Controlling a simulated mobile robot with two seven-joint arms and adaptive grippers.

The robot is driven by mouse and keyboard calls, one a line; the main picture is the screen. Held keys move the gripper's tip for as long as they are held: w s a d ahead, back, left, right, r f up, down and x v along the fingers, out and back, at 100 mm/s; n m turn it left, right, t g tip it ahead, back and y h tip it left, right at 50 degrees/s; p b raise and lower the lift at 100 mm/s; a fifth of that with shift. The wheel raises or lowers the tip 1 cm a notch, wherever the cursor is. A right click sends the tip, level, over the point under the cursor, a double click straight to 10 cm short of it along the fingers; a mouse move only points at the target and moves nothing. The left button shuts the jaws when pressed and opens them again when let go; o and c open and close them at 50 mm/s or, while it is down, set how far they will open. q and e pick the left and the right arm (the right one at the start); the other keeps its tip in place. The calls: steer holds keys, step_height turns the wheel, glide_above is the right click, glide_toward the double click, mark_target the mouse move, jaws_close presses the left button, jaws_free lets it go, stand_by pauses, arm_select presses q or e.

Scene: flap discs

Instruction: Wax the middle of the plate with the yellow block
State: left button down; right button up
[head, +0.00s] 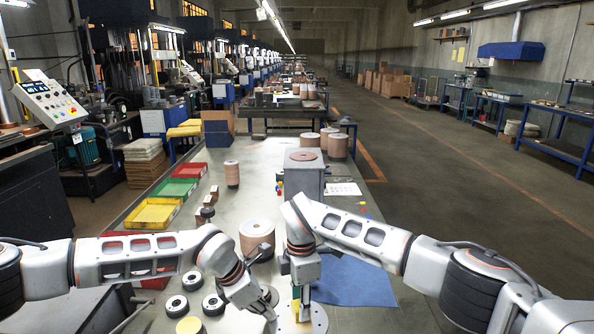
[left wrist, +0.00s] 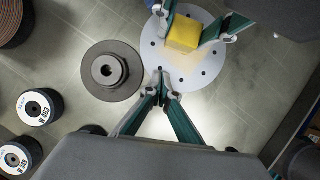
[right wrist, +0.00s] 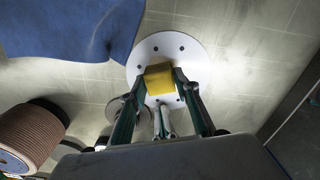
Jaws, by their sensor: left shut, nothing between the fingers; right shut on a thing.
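The plate is a round pale grey disc with small holes around it, lying on the bench at the front in the head view (head: 317,318). It also shows in the left wrist view (left wrist: 152,52) and right wrist view (right wrist: 196,52). A pale yellow smear (left wrist: 207,50) shows across its middle. My right gripper (right wrist: 160,82) is shut on the yellow block (right wrist: 158,73), over the plate; the block also shows in the left wrist view (left wrist: 184,34). I cannot tell whether block and plate touch. My left gripper (left wrist: 161,75) is shut and empty by the plate's near edge.
A dark hubbed disc (left wrist: 109,71) lies left of the plate. Several black-and-white wheels (head: 177,305) stand further left. A blue cloth (head: 355,281) lies right of the plate. A large brown disc stack (head: 257,236) and a grey box (head: 305,180) stand behind.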

steer(key=shift+s+a, duration=0.1)
steer(key=shift+s, duration=1.75)
steer(key=shift+s+a+f, duration=0.1)
steer(key=shift+s, duration=1.55)
steer(key=shift+w, duration=2.5)
steer(key=shift+w+d, duration=0.2)
steer(key=shift+w, duration=0.85)
steer(key=shift+s+a, duration=0.2)
steer(key=shift+s, duration=3.35)
steer(key=shift+w+d, duration=0.2)
steer(key=shift+w, duration=3.4)
